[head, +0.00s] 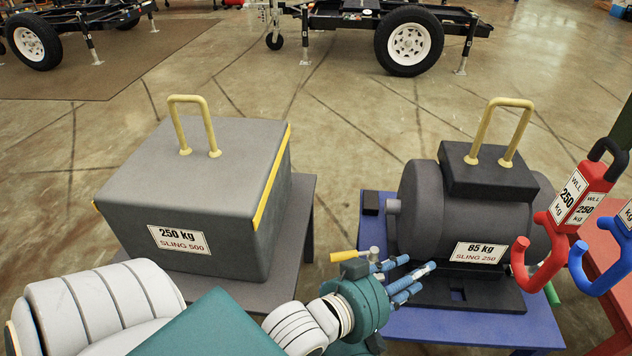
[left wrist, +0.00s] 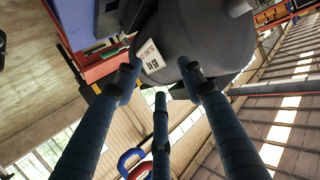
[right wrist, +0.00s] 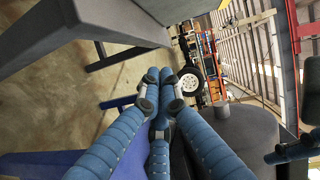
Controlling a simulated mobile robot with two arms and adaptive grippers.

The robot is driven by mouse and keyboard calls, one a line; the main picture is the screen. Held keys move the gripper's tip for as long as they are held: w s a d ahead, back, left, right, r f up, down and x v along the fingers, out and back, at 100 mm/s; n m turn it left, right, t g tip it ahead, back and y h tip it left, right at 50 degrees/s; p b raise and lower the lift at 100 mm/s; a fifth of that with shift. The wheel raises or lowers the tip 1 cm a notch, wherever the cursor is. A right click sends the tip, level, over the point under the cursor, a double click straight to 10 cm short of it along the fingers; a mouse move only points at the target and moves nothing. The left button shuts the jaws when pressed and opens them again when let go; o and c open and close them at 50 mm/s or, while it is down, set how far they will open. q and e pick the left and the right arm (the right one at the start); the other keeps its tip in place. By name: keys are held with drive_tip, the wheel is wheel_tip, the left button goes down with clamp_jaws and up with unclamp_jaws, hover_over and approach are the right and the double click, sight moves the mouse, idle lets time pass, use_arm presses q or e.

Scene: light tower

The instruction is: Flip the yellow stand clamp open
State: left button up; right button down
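The yellow handle of the stand clamp (head: 346,256) shows in the head view at the left edge of the blue motor stand (head: 480,331), pointing left. My left wrist hides the rest of the clamp. My left gripper (head: 412,282) lies just right of and below the handle, in front of the motor. Its fingers are spread and empty in the left wrist view (left wrist: 163,80). I cannot make out the yellow handle in either wrist view. My right gripper (right wrist: 160,100) has its fingers together with nothing visible between them. I cannot clearly pick it out in the head view.
The dark 85 kg motor (head: 470,215) with a yellow lifting handle fills the stand. A grey 250 kg box (head: 200,190) stands left on a grey table. Red (head: 540,262) and blue (head: 603,262) hooks hang at right. A green handle (head: 551,293) shows at the stand's right.

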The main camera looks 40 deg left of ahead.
use_arm(q)
drive_tip(key=s+a+f+g, duration=0.1)
drive_tip(key=s+f+g, duration=0.2)
drive_tip(key=f, duration=0.2)
drive_tip(key=shift+s+a+f+y+p, duration=0.25)
drive_tip(key=shift+a+f+y+p, duration=0.05)
drive_tip(key=shift+a+y+p, duration=0.1)
use_arm(e)
drive_tip(key=s, duration=0.4)
drive_tip(key=shift+s+d+r, duration=0.2)
drive_tip(key=shift+s+r, duration=0.05)
drive_tip(key=shift+s, duration=0.05)
